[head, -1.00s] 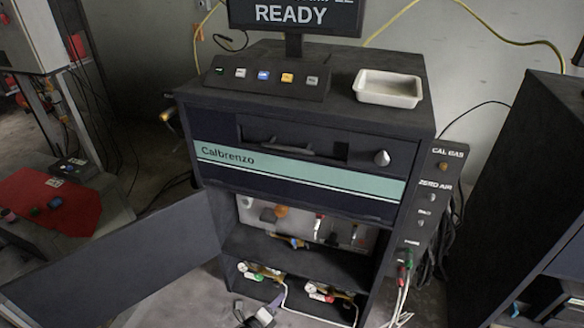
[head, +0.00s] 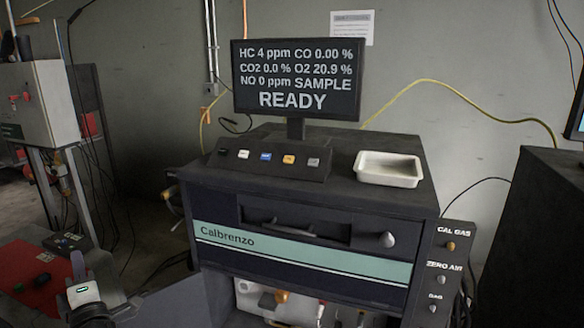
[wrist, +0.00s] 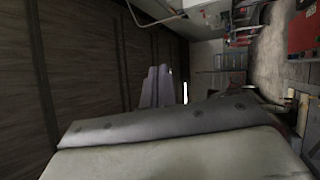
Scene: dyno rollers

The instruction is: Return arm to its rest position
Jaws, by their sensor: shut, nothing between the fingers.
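My gripper (wrist: 158,86) shows in the wrist view as two grey fingers side by side, shut with nothing between them. A broad pale grey surface with a darker rounded edge fills the bottom of that view. In the head view, part of my arm (head: 88,296) rises at the lower left, in front of the red mat. The arm part appears left of the Calbrenzo cabinet (head: 300,243).
A monitor (head: 297,80) reading READY and a white tray (head: 389,169) stand on the cabinet. A button panel (head: 267,160) sits before the monitor. A dark cabinet (head: 540,235) stands at right. A red mat (head: 32,285) lies at lower left. Yellow hose (head: 460,92) runs along the wall.

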